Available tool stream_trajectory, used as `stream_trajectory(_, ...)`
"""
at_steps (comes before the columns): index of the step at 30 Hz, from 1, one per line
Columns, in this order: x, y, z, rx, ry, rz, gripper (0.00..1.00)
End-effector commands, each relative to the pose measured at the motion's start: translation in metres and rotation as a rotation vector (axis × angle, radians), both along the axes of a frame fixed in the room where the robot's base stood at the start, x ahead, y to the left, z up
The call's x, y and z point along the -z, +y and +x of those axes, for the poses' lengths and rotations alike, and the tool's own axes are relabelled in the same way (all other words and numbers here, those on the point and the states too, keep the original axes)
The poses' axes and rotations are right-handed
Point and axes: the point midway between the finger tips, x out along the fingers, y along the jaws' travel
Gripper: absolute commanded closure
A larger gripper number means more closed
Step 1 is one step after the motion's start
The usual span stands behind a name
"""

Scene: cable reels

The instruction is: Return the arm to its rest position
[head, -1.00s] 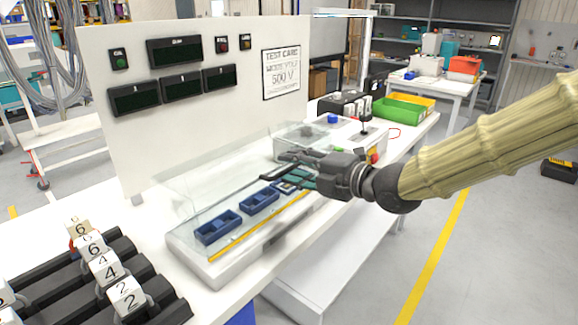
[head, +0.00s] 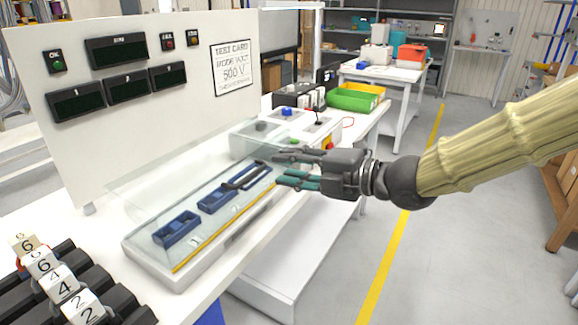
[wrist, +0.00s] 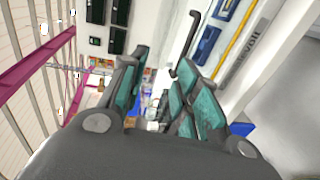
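My gripper (head: 290,170) is dark grey with teal finger pads. It is held out level over the right edge of the bench, beside the clear-covered test box. Its two fingers stand apart with nothing between them, as the wrist view (wrist: 160,95) also shows. My arm, in a tan ribbed sleeve, stretches in from the right. A black handle (head: 245,178) on the clear cover lies just left of the fingertips and appears apart from them; it also shows in the wrist view (wrist: 181,50).
The test box (head: 150,262) holds blue trays (head: 177,229) under its clear cover. A white panel (head: 130,150) stands behind it. Numbered reels (head: 62,283) sit at lower left. A green bin (head: 352,97) is farther back. The floor right of the bench is open.

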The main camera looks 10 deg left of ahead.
Motion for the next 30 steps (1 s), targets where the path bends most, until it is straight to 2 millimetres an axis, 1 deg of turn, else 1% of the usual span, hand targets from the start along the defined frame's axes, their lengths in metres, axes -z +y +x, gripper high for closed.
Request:
stream_trajectory(3,0.002,0.0,0.001,0.003,0.007,0.0,0.68)
stream_trajectory(5,0.008,-0.002,0.002,0.013,0.035,0.0,0.68)
stream_trajectory(8,0.034,-0.009,0.008,0.057,0.145,0.005,0.68)
stream_trajectory(11,0.077,-0.021,0.014,0.139,0.33,0.014,0.68)
stream_trajectory(12,0.098,-0.027,0.015,0.179,0.416,0.02,0.68)
stream_trajectory(14,0.129,-0.037,0.016,0.245,0.546,0.028,0.68)
stream_trajectory(15,0.149,-0.045,0.016,0.292,0.629,0.033,0.68)
stream_trajectory(17,0.18,-0.057,0.013,0.362,0.752,0.041,0.68)
stream_trajectory(18,0.2,-0.065,0.01,0.411,0.832,0.046,0.68)
stream_trajectory(20,0.23,-0.078,0.004,0.489,0.949,0.055,0.68)
stream_trajectory(21,0.25,-0.087,-0.001,0.542,1.024,0.062,0.68)
stream_trajectory(23,0.278,-0.101,-0.01,0.625,1.133,0.07,0.68)
stream_trajectory(24,0.297,-0.111,-0.018,0.684,1.204,0.077,0.68)
stream_trajectory(26,0.324,-0.126,-0.031,0.773,1.304,0.086,0.68)
stream_trajectory(27,0.341,-0.136,-0.04,0.835,1.368,0.092,0.68)
stream_trajectory(29,0.366,-0.153,-0.055,0.933,1.459,0.103,0.68)
stream_trajectory(30,0.382,-0.164,-0.066,1.0,1.516,0.11,0.68)
